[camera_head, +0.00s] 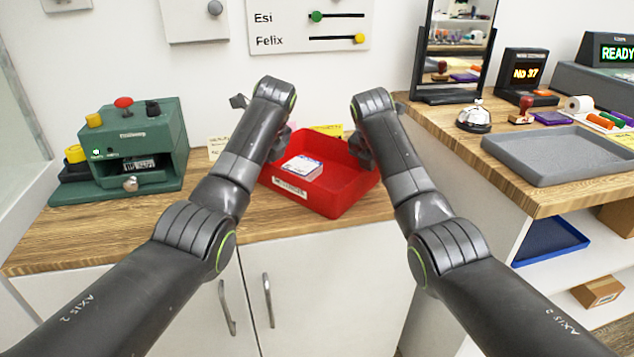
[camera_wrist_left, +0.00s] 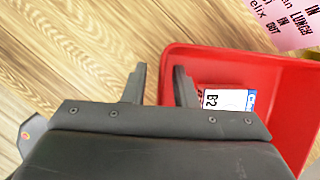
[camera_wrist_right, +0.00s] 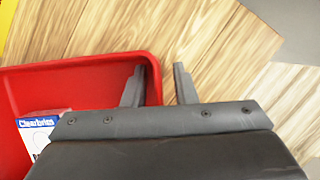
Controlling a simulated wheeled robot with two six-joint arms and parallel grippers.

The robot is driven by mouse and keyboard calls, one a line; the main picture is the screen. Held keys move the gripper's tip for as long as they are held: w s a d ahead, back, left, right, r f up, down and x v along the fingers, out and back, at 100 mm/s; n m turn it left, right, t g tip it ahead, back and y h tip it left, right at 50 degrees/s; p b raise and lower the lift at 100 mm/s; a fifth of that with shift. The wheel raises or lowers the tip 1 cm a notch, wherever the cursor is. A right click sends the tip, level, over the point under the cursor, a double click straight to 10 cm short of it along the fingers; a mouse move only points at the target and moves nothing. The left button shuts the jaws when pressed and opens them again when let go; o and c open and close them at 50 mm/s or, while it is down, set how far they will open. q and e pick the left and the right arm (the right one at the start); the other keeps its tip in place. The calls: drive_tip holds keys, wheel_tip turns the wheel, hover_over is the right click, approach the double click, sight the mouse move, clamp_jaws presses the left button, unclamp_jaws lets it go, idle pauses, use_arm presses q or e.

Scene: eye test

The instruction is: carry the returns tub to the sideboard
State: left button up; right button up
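The red returns tub (camera_head: 335,196) stands on the wood-topped cabinet (camera_head: 300,222), with a white and blue box (camera_head: 302,168) inside and a label on its front. My left gripper (camera_head: 279,148) is at the tub's left side. In the left wrist view its fingers (camera_wrist_left: 160,78) are apart, one on each side of the tub's left wall (camera_wrist_left: 166,62). My right gripper (camera_head: 364,155) is at the tub's right side. In the right wrist view its fingers (camera_wrist_right: 159,76) are apart, with the right wall between them. I cannot tell how deep the fingers reach.
A green machine (camera_head: 130,140) stands at the left of the cabinet top. Yellow notes lie behind the tub. The higher counter (camera_head: 470,140) at right bears a grey tray (camera_head: 560,152), a bell (camera_head: 475,117), a mirror (camera_head: 452,50) and small items. Its edge is close to my right arm.

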drive_tip(key=shift+r, duration=0.25)
use_arm(q)
drive_tip(key=v, duration=0.5)
drive_tip(key=shift+r, duration=0.25)
use_arm(e)
drive_tip(key=v, duration=0.7)
